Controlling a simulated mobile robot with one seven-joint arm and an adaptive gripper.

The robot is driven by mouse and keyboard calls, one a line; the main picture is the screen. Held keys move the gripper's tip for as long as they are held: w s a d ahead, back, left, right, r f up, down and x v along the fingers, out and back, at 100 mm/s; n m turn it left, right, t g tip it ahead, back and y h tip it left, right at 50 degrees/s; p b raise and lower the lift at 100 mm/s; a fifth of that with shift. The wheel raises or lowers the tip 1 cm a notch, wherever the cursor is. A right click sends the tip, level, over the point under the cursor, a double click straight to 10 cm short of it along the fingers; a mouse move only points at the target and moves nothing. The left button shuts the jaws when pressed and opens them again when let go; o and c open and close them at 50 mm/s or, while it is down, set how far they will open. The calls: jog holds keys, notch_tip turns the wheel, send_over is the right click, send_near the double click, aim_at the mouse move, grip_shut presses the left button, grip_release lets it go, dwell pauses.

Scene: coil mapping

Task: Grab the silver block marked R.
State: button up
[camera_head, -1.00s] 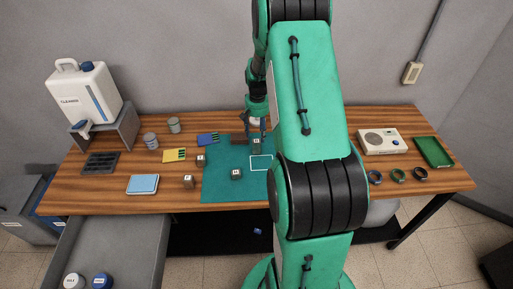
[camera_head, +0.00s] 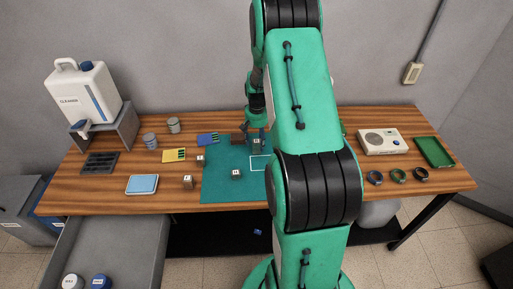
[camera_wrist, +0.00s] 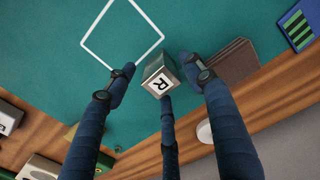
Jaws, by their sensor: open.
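The silver block marked R (camera_wrist: 161,80) is in the middle of the wrist view, upright on the green mat, its R face toward the camera. In the head view the block (camera_head: 257,143) is near the mat's back edge, just below my gripper (camera_head: 257,133). My gripper (camera_wrist: 161,78) is open. In the wrist view one finger is left of the block, one is right of it, and a third is below it. Whether any finger touches the block cannot be told.
A white square outline (camera_wrist: 122,35) is on the green mat (camera_head: 222,190) close to the block. A brown stack (camera_wrist: 230,60) lies on its other side. Other small blocks stand on the mat (camera_head: 237,174) and the wooden table (camera_head: 188,182).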

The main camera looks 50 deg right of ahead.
aim_at(257, 145)
jog(key=shift+f, duration=1.65)
jog(key=shift+w, duration=0.1)
grip_shut()
